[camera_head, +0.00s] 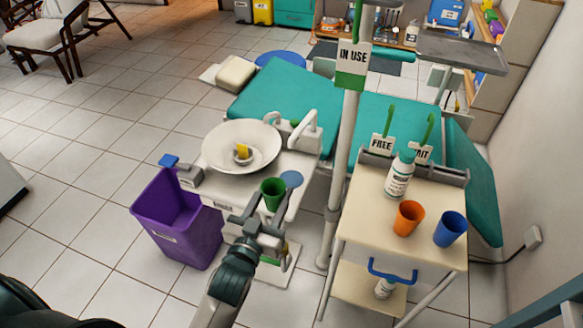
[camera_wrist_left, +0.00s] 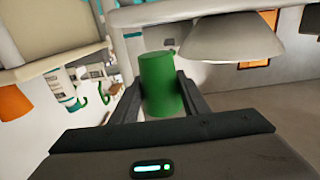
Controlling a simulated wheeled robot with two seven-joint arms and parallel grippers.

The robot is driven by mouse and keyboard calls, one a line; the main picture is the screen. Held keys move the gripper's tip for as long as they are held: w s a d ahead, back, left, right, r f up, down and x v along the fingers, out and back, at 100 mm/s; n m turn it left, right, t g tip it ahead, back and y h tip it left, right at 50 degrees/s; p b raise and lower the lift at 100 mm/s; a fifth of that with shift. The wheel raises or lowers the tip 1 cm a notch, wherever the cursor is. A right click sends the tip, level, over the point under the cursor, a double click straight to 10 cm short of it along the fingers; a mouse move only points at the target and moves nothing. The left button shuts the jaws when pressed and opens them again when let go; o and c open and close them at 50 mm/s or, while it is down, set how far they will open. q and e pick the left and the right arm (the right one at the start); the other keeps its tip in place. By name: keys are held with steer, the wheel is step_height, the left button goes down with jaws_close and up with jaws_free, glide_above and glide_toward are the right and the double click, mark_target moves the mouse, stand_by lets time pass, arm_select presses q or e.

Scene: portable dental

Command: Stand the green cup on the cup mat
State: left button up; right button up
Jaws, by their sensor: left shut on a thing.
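The green cup (camera_head: 272,193) is upright between the fingers of my left gripper (camera_head: 264,222), which is shut on it. In the left wrist view the green cup (camera_wrist_left: 158,84) sits between the two dark fingers of my left gripper (camera_wrist_left: 154,103). A round blue disc, which looks like the cup mat (camera_head: 291,179), lies on the white basin unit just right of and behind the cup. The cup's base is partly hidden by the gripper, so I cannot tell whether it touches the surface. My right gripper is not in view.
The white bowl (camera_head: 225,160) with a yellow item stands behind the cup. A grey pole (camera_head: 343,150) rises to the right. The cream trolley (camera_head: 370,205) holds an orange cup (camera_head: 408,217), a blue cup (camera_head: 450,230) and a white bottle (camera_head: 399,180). A purple bin (camera_head: 165,225) is left.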

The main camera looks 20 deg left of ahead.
arm_select(q)
steer(key=w, duration=1.2)
steer(key=shift+w+d+p, duration=0.1)
steer(key=shift+d+p, duration=0.1)
steer(key=shift+p, duration=0.2)
steer(key=shift+w, duration=0.4)
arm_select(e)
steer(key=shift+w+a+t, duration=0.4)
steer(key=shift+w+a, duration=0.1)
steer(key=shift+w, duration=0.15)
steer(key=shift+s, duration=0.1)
arm_select(q)
steer(key=shift+f, duration=0.1)
steer(key=shift+f, duration=1.65)
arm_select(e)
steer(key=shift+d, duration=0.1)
arm_select(q)
steer(key=shift+f, duration=0.15)
